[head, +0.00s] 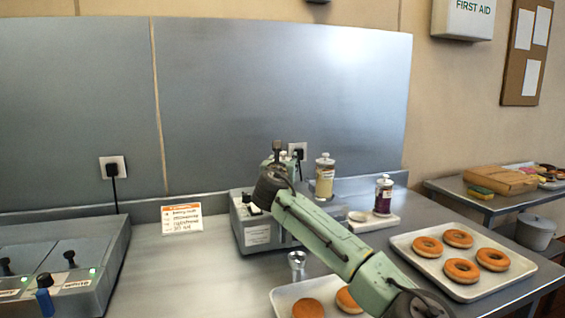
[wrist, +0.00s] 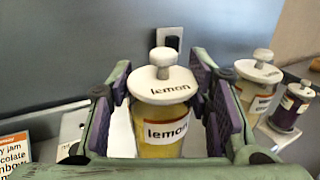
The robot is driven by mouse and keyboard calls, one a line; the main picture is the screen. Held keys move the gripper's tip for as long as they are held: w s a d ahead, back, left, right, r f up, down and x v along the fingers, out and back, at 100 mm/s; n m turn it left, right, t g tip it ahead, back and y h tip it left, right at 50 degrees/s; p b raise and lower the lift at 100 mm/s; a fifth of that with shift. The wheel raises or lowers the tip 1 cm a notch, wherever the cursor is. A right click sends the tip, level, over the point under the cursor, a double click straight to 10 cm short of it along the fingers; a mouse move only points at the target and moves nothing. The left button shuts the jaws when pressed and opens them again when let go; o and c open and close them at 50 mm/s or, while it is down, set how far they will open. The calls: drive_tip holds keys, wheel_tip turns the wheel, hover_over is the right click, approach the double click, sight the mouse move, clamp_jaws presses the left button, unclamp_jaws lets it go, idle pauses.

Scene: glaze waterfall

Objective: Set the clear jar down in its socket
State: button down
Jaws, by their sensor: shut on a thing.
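My gripper (wrist: 160,95) is shut on a jar labelled lemon (wrist: 165,135), with yellow contents and a white knobbed lid. The jar stands upright between the two fingers. In the head view my gripper (head: 274,172) is by a grey box (head: 258,232) against the back wall, and it hides most of the held jar. A pale yellow jar (head: 325,178) stands to the right; it also shows in the wrist view (wrist: 258,95). An empty round socket (head: 358,216) shows on a white strip. I cannot tell which jar is called clear, or what lies under the held jar.
A dark purple jar (head: 383,197) stands at the strip's right end. A tray of ringed doughnuts (head: 430,274) is at right; another tray (head: 283,300) is in front. A metal cup (head: 297,262) stands near the box. A small sign (head: 182,215) stands at left.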

drive_tip(key=shift+f, duration=0.6)
idle(0.6)
drive_tip(key=c, duration=1)
unclamp_jaws()
drive_tip(key=shift+o, duration=1.3)
drive_tip(key=shift+f, duration=0.15)
